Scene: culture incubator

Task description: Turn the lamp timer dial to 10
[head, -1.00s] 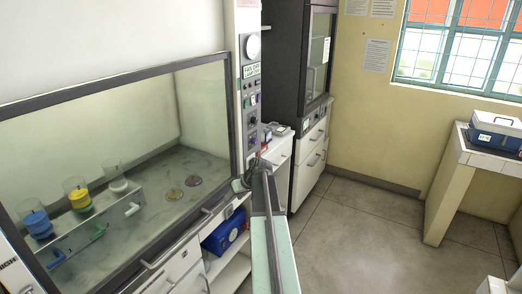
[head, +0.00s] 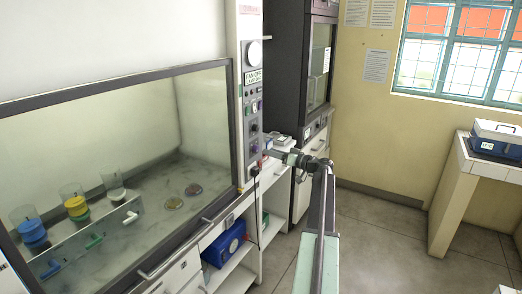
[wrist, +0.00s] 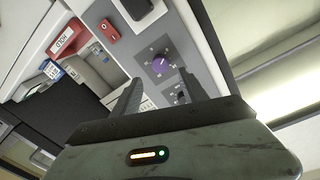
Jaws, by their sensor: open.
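A purple dial (wrist: 160,66) with marks around it sits on the grey control panel (head: 248,85). It also shows low on the panel in the head view (head: 254,149). A second, dark dial (wrist: 181,96) is close by, partly behind one finger. I cannot read which dial is the lamp timer, nor its setting. My gripper (wrist: 158,78) is open and empty. The purple dial shows between and beyond its fingertips, with no contact to be seen. In the head view my gripper (head: 271,153) is just right of the panel.
A glass-fronted hood (head: 100,130) with coloured beakers is left of the panel. A blue box (head: 224,246) is on the shelf below. The floor at right is clear.

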